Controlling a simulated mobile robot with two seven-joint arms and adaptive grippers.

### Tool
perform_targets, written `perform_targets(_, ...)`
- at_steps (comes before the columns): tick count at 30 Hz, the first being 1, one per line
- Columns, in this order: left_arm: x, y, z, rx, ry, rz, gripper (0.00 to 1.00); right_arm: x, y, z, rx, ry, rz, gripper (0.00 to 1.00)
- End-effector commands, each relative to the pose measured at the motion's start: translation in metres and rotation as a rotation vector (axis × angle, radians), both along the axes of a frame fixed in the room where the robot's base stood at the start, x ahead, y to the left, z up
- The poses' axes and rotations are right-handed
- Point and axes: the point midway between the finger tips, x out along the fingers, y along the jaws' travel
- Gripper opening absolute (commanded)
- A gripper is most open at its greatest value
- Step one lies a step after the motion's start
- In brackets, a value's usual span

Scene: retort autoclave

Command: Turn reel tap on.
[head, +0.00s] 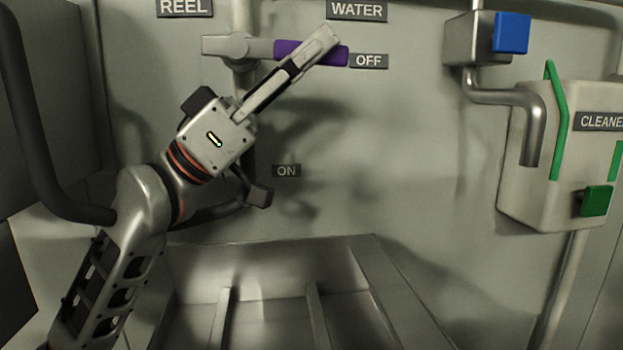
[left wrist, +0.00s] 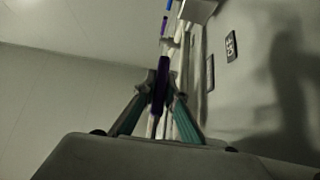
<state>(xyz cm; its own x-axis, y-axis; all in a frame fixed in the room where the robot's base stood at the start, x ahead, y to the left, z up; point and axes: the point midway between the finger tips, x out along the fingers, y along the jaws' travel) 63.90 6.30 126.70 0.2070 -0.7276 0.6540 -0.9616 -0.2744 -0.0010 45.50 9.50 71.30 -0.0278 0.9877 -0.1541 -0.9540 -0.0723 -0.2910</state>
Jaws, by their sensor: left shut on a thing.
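The reel tap is on the back wall, with a grey body (head: 226,46) on a vertical pipe. Its purple lever (head: 333,55) points right, level with the OFF label (head: 369,61). The ON label (head: 286,171) is lower on the wall. My left gripper (head: 326,42) reaches up from the lower left and is shut on the lever, covering its middle. In the left wrist view the purple lever (left wrist: 160,82) stands between the two fingers (left wrist: 160,92). My right gripper is not in view.
A metal sink (head: 260,270) with ribs is below the tap. At right are a blue-handled valve (head: 511,33) and a cleaner box (head: 530,195) with green handles. A dark hose (head: 30,150) hangs at left. The wall between tap and box is free.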

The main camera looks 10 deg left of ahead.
Motion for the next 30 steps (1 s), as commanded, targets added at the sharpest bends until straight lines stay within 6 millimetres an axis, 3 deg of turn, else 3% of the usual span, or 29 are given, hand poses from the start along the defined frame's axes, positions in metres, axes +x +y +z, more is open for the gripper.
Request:
perform_targets(14, 0.0001, 0.0005, -0.0056, 0.058, 0.019, 0.002, 0.0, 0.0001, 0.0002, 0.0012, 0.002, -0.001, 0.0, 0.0)
perform_targets(15, 0.0002, 0.0005, -0.0056, 0.058, 0.019, 0.002, 0.18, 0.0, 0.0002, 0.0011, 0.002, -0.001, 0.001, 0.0)
perform_targets(17, 0.0002, 0.0005, -0.0056, 0.058, 0.019, 0.002, 0.28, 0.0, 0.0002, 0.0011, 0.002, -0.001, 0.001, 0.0)
perform_targets(30, -0.0007, 0.0063, -0.0093, 0.056, 0.019, 0.004, 0.28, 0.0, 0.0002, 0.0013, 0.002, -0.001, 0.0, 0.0)
